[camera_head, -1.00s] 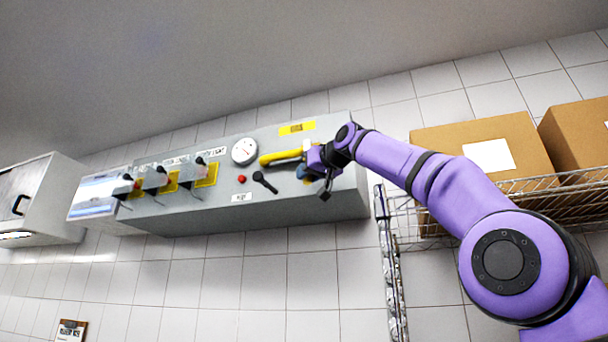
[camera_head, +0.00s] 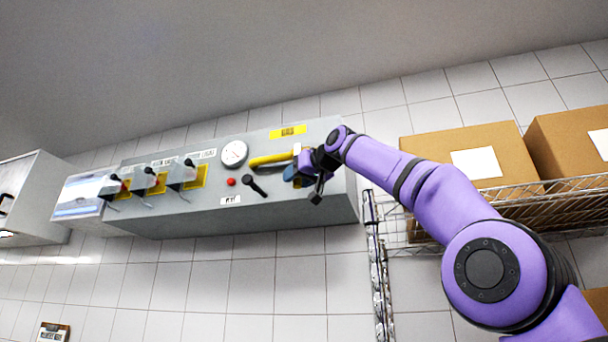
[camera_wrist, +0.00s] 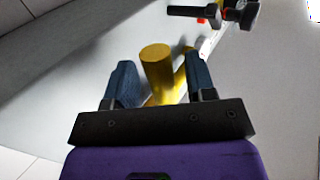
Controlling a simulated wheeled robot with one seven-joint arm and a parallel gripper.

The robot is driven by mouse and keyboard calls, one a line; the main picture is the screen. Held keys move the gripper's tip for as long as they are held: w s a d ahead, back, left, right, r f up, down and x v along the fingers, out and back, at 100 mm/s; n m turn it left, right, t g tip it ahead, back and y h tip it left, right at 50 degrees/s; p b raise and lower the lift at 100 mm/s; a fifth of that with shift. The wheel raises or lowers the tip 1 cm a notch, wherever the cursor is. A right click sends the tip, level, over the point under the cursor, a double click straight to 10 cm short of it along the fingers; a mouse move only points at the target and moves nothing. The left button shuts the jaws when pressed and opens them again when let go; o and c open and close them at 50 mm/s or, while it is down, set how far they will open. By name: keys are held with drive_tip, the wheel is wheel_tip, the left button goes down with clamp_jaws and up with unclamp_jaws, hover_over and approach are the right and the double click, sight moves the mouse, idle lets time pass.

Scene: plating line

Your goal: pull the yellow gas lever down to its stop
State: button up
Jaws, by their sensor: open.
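The yellow gas lever (camera_head: 270,160) is on the front of the grey control panel (camera_head: 300,222), right of the round gauge, and lies nearly sideways in the head view. My gripper (camera_head: 298,172) is at the lever's right end and partly hides it. In the wrist view the lever's round yellow end (camera_wrist: 157,62) shows between the two blue-grey fingers of my gripper (camera_wrist: 160,82). The fingers are apart, one on each side, with visible gaps to the lever.
A white gauge (camera_head: 234,153), a red button (camera_head: 231,182) and a black lever (camera_head: 255,185) sit left of the yellow lever. Several switches with yellow plates are farther left. A wire shelf (camera_head: 520,197) with cardboard boxes (camera_head: 460,145) is at the right, near my arm.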

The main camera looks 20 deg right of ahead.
drive_tip(key=v, duration=1)
drive_tip(key=shift+s, duration=0.35)
drive_tip(key=shift+d, duration=0.15)
